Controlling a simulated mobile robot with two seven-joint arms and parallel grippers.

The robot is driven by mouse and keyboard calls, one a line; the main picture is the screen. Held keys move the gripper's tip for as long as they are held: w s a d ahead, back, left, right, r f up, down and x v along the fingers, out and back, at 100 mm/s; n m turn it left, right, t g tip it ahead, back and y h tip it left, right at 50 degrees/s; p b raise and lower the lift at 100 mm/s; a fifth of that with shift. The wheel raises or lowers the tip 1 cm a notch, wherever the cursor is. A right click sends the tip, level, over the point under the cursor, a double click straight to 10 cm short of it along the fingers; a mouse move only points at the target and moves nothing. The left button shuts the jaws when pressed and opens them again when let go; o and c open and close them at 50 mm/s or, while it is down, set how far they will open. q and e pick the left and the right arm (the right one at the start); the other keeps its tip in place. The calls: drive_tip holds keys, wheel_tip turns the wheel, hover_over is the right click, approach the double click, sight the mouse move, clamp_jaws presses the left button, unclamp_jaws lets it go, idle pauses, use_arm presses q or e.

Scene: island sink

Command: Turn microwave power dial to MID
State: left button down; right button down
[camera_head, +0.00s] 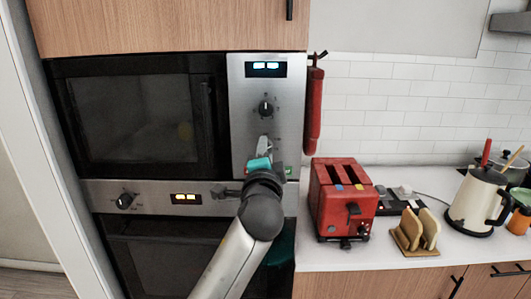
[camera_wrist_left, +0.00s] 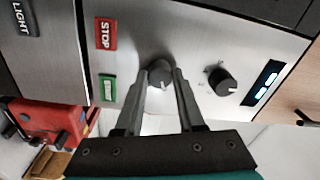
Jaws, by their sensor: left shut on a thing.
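The built-in microwave (camera_head: 140,115) has a steel control panel (camera_head: 242,95) on its right side. An upper dark dial (camera_head: 266,107) sits below the lit display (camera_head: 266,69). My left gripper (camera_head: 265,143) is at the panel below that dial. In the left wrist view, the fingers of my left gripper (camera_wrist_left: 161,76) are shut on the lower dial (camera_wrist_left: 158,70), one on each side. The upper dial (camera_wrist_left: 222,80) is free beside them. I cannot read the dial labels, so which one is power is unclear. My right gripper is not in view.
A red STOP button (camera_wrist_left: 106,33) and a green button (camera_wrist_left: 108,87) are close to the gripped dial. An oven (camera_head: 170,250) lies below. A red toaster (camera_head: 340,200), bread rack (camera_head: 415,235) and kettle (camera_head: 475,200) stand on the right counter.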

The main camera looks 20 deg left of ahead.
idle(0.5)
use_arm(q)
drive_tip(key=c, duration=0.5)
unclamp_jaws()
drive_tip(key=b+v, duration=0.1)
drive_tip(key=v, duration=1.4)
drive_tip(key=shift+s+d, duration=0.1)
drive_tip(key=shift+d, duration=0.05)
